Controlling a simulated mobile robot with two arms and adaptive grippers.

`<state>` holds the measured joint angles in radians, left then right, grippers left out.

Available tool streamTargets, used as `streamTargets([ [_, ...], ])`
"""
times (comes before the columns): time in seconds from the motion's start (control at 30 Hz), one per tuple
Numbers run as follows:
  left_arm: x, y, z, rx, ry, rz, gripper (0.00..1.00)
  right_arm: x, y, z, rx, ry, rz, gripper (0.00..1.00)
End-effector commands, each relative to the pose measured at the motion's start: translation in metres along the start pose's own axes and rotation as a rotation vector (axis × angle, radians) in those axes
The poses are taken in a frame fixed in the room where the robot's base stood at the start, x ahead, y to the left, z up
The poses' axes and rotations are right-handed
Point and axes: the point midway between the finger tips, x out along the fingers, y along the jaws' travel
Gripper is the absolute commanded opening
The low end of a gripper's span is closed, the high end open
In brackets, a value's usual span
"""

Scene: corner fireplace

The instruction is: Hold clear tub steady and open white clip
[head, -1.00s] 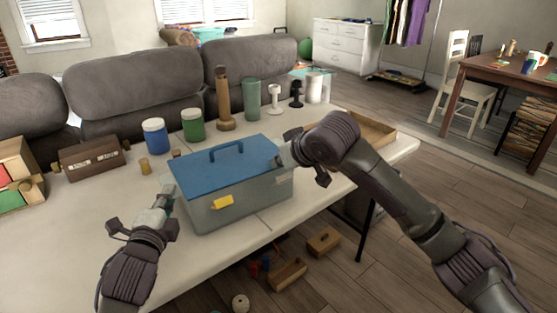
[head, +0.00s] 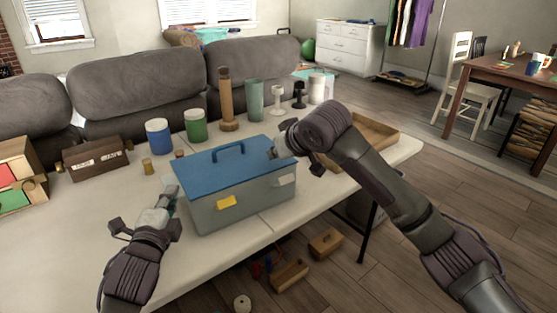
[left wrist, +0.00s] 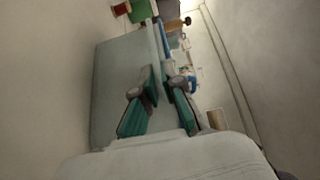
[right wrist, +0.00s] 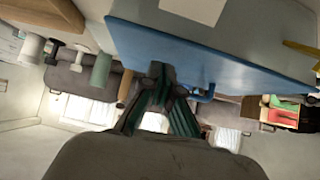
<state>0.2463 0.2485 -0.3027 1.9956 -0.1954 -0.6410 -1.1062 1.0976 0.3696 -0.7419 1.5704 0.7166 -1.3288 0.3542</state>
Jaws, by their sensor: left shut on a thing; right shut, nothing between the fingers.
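The clear tub (head: 245,207) looks grey and translucent and stands on the table under a blue lid (head: 215,160) with a handle. The white clip (head: 284,180) is on its front wall toward the right; it also shows in the right wrist view (right wrist: 193,9). I cannot tell whether it is fastened. My left gripper (head: 173,192) is shut on the tub at its left end; the tub's edge runs between its fingers in the left wrist view (left wrist: 163,75). My right gripper (head: 273,152) is shut and empty by the lid's right end, above the white clip.
A yellow clip (head: 226,202) is on the tub's front wall at left. Blue (head: 158,136) and green (head: 195,124) jars stand behind, with a wooden bottle (head: 226,100). A wooden tray (head: 375,135) lies at right. The table's front left is clear.

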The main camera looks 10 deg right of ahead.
Motion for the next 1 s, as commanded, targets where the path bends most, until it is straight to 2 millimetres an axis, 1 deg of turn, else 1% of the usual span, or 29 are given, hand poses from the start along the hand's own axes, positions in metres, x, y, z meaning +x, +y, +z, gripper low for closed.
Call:
streamTargets([
  [0.03,0.000,0.001,0.000,0.000,0.000,0.003,0.00,-0.001,-0.001,-0.010,0.001,0.004,-0.001,0.00],
  [0.1,0.000,0.001,0.000,0.000,0.000,0.003,0.00,-0.002,-0.001,-0.021,0.000,0.005,-0.001,0.00],
  [0.13,0.000,0.001,0.000,0.000,0.000,0.003,0.00,-0.004,0.000,-0.021,0.000,0.003,-0.001,0.00],
  [0.27,0.000,0.001,0.000,0.000,-0.001,0.003,0.00,-0.026,0.001,-0.009,-0.001,0.002,0.000,0.00],
  [0.5,0.000,0.001,0.000,0.000,0.000,0.003,0.00,-0.068,0.001,0.007,-0.002,0.003,0.000,0.00],
  [0.63,0.000,0.001,0.000,0.000,0.000,0.003,0.00,-0.084,0.001,0.013,0.000,0.004,0.000,0.00],
  [0.8,0.000,0.001,0.000,0.000,0.000,0.003,0.00,-0.093,0.000,0.017,0.000,0.001,-0.001,0.00],
  [1.0,0.000,0.001,0.000,0.000,0.000,0.003,0.00,-0.094,0.000,0.017,0.001,0.001,-0.001,0.00],
])
